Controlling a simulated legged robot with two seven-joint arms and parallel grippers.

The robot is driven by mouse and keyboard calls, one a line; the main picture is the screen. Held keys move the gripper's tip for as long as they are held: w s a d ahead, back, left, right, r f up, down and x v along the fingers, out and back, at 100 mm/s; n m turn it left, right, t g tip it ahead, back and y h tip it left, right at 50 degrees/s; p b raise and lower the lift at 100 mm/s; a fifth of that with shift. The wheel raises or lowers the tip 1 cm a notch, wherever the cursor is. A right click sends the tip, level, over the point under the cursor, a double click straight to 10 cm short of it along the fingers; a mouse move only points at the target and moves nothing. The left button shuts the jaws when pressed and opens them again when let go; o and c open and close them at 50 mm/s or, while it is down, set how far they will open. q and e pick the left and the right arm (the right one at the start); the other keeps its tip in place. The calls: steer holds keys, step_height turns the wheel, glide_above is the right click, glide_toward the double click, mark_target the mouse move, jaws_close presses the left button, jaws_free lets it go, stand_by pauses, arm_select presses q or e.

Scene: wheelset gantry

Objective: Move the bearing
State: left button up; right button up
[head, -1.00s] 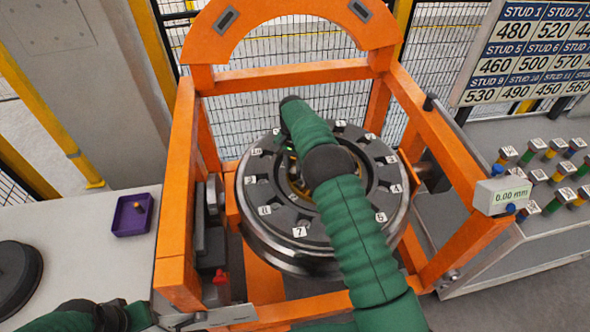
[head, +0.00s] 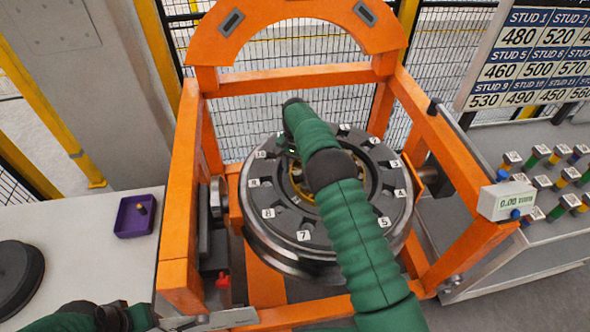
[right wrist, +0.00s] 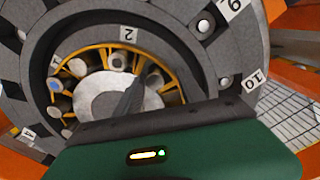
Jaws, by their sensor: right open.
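The bearing (head: 300,181), a yellow cage with metal rollers, sits in the hub of the dark wheel (head: 303,236), partly hidden by my right arm. In the right wrist view the bearing (right wrist: 110,75) shows as a yellow ring of rollers around a pale metal centre. My right gripper (head: 286,146) is open at the upper left of the hub; its dark finger overlaps the bearing in the wrist view. I cannot tell whether it touches. My left arm's end (head: 125,316) is low at the left, with its jaws unclear.
An orange gantry (head: 178,190) surrounds the wheel. A purple tray (head: 122,228) with a small yellow item and a black disc (head: 18,275) are on the left table. A gauge (head: 507,200) and several coloured studs (head: 542,152) are at the right.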

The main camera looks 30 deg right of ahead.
steer(key=shift+r, duration=0.1)
steer(key=shift+s+d+r, duration=0.1)
steer(key=shift+r, duration=0.15)
step_height(320, 180, up, 8)
steer(key=shift+d+r+b, duration=0.1)
steer(key=shift+r+b, duration=0.1)
steer(key=shift+b, duration=0.6)
step_height(320, 180, up, 8)
steer(key=p, duration=0.2)
steer(key=shift+w+f, duration=0.15)
steer(key=shift+w, duration=0.05)
